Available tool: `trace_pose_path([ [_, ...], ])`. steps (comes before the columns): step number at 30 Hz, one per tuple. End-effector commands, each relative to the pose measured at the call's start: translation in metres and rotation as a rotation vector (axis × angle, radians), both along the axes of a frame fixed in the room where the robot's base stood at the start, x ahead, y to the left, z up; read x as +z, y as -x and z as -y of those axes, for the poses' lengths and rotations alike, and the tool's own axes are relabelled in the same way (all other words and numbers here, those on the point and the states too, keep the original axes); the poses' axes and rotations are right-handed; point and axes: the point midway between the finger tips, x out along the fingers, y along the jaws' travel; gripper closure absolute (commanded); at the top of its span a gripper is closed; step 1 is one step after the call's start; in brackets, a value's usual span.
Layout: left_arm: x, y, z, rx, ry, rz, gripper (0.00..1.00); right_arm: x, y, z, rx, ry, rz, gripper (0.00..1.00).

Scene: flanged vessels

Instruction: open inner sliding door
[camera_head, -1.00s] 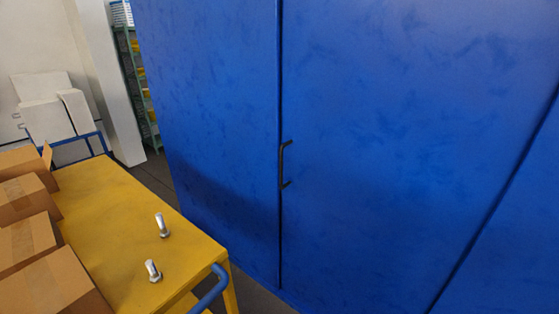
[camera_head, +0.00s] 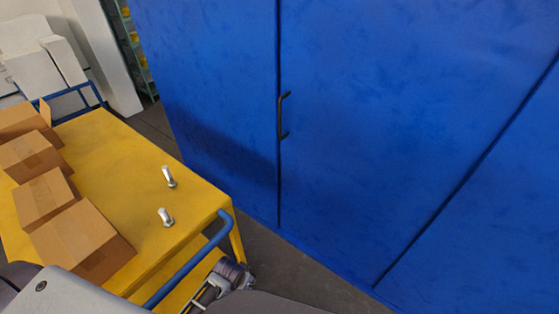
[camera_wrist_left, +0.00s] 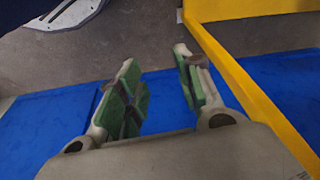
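A tall blue door panel (camera_head: 400,110) fills the right of the head view. A black bar handle (camera_head: 284,115) is fixed at its left edge, beside a vertical seam with another blue panel (camera_head: 215,90). No gap shows at the seam. My left gripper (camera_head: 228,278) is at the bottom of the head view, below and left of the handle and well apart from it, partly hidden by my arm. In the left wrist view its two green-padded fingers (camera_wrist_left: 163,90) are spread with nothing between them; floor and blue surface show behind. My right gripper is not in view.
A yellow cart (camera_head: 115,160) with a blue push bar (camera_head: 190,262) stands at the left, close to my left gripper. It carries cardboard boxes (camera_head: 85,238) and two bolts (camera_head: 166,217). Grey floor (camera_head: 290,270) is clear between cart and door.

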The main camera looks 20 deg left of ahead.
Motion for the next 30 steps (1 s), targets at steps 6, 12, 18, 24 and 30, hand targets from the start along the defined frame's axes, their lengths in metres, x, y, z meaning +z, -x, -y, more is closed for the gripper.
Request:
trace_pose_path([
  [6,0.075,-0.009,0.004,0.004,0.007,0.024,0.65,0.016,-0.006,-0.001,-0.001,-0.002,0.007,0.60],
  [12,0.124,-0.014,0.005,0.005,0.013,0.048,0.65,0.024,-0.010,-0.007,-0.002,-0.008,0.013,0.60],
  [18,0.160,-0.021,0.006,0.005,0.020,0.079,0.65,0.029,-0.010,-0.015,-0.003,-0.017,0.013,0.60],
  [24,0.196,-0.035,0.008,0.000,0.033,0.134,0.65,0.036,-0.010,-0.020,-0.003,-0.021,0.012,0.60],
  [30,0.227,-0.064,0.011,-0.011,0.054,0.233,0.65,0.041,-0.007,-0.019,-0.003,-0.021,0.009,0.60],
])
